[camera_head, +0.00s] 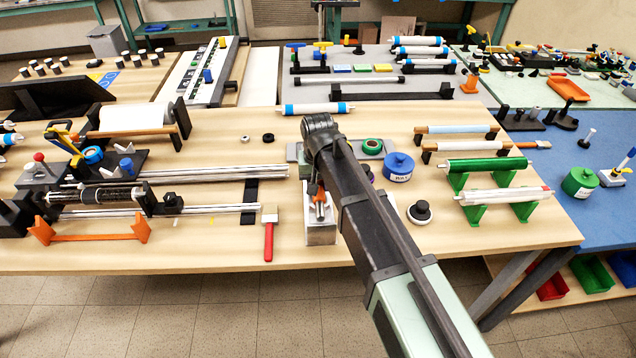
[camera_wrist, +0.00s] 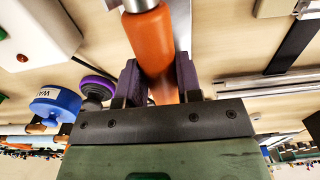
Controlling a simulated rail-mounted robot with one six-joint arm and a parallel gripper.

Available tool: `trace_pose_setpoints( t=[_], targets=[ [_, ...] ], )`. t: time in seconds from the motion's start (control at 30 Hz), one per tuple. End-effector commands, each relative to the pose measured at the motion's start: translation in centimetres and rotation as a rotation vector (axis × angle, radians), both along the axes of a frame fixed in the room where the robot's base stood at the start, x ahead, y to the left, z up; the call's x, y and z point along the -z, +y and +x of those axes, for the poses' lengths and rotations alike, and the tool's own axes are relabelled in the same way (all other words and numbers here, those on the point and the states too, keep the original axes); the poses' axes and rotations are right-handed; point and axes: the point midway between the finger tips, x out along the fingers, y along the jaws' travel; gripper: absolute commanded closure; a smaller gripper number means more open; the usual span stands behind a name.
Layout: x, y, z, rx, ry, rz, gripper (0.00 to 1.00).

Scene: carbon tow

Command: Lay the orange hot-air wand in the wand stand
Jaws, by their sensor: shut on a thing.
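The orange hot-air wand (camera_wrist: 150,40) is between the two dark fingers of my gripper (camera_wrist: 158,78), which is shut on its orange handle. Its silver end points to the top of the wrist view. In the head view a small part of the wand (camera_head: 320,209) shows below my gripper (camera_head: 318,190). A silver-grey metal block (camera_head: 321,233), which looks like the wand stand, is directly under the wand. Its metal also shows behind the wand in the wrist view (camera_wrist: 183,22). I cannot tell whether the wand touches it. My arm hides part of this area.
A red-handled brush (camera_head: 269,238) lies left of the metal block. A blue tub (camera_head: 398,167) and a black knob (camera_head: 419,212) are to the right. A white box with buttons (camera_wrist: 35,28) is near the wand. Metal rods (camera_head: 190,172) lie left.

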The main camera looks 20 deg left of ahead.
Motion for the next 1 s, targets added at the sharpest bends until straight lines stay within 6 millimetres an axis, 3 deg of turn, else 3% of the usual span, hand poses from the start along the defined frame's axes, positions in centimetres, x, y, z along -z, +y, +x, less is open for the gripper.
trace_pose_setpoints(
  t=[0.5, 0.53, 0.7, 1.0],
  targets=[
    [1.16, 0.00, 0.00, 0.000, 0.000, 0.000, 0.95],
    [1.14, 0.00, 0.00, 0.000, 0.000, 0.000, 0.66],
    [1.05, 0.00, 0.01, 0.000, 0.000, 0.000, 0.40],
    [0.88, 0.00, 0.00, 0.000, 0.000, 0.000, 0.38]
  ],
)
